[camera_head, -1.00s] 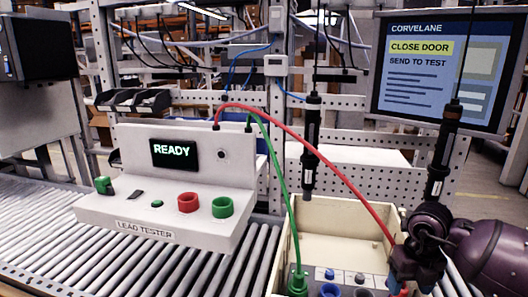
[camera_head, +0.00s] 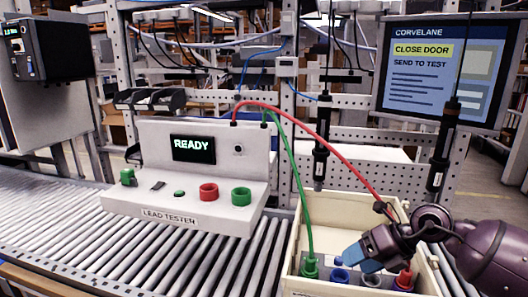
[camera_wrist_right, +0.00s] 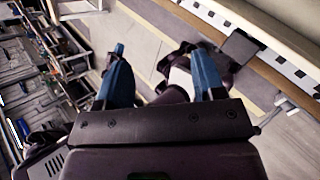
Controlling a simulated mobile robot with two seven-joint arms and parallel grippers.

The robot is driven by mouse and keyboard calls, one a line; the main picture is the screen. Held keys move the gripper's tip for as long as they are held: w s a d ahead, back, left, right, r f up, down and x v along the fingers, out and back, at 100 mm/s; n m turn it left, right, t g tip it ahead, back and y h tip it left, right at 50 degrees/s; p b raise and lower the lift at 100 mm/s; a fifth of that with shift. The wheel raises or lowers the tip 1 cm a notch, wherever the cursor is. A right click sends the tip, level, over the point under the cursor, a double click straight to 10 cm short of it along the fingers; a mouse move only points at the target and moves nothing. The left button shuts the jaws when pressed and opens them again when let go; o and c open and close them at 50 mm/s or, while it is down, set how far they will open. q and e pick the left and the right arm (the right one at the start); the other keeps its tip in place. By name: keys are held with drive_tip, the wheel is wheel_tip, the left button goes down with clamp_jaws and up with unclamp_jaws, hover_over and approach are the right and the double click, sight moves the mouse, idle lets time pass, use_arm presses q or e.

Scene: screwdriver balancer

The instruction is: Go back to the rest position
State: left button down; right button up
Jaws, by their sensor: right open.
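My right gripper (camera_head: 352,256) is open and empty, its blue fingers above the cream box (camera_head: 337,208). The right wrist view shows the two blue fingers spread apart (camera_wrist_right: 161,80), with floor and dark parts beyond and nothing held. A red plug (camera_head: 404,278) stands at the red socket in the box, just right of the gripper. A green plug (camera_head: 310,264) stands at the green socket, left of it. Their red lead (camera_head: 335,143) and green lead (camera_head: 295,172) run up to the lead tester (camera_head: 187,212). My left gripper is not in view.
Two black screwdrivers hang upright, one (camera_head: 321,155) behind the box and one (camera_head: 440,150) behind my right arm. A screen (camera_head: 445,70) reads "CLOSE DOOR". A roller conveyor (camera_head: 130,255) lies beneath the tester and box. A dark device (camera_head: 48,48) is at upper left.

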drive_tip(key=w+a+r+m+t+y, duration=0.1)
drive_tip(key=a+r+m+t+y, duration=0.55)
drive_tip(key=y, duration=0.25)
drive_tip(key=s+d+f+m+t+h, duration=0.2)
drive_tip(key=d+f+m+t+h, duration=0.25)
drive_tip(key=f+m+h, duration=0.55)
drive_tip(key=s+d+f+m+t+h, duration=0.3)
drive_tip(key=d+f+m, duration=0.35)
drive_tip(key=m, duration=0.65)
drive_tip(key=s+d+f+m+g+h, duration=0.2)
drive_tip(key=s+f+m, duration=0.6)
drive_tip(key=s+f, duration=0.9)
drive_tip(key=s+g+h, duration=0.2)
drive_tip(key=shift+d+f+g+h, duration=0.2)
drive_tip(key=shift+g+h, duration=0.1)
drive_tip(key=shift+g, duration=0.1)
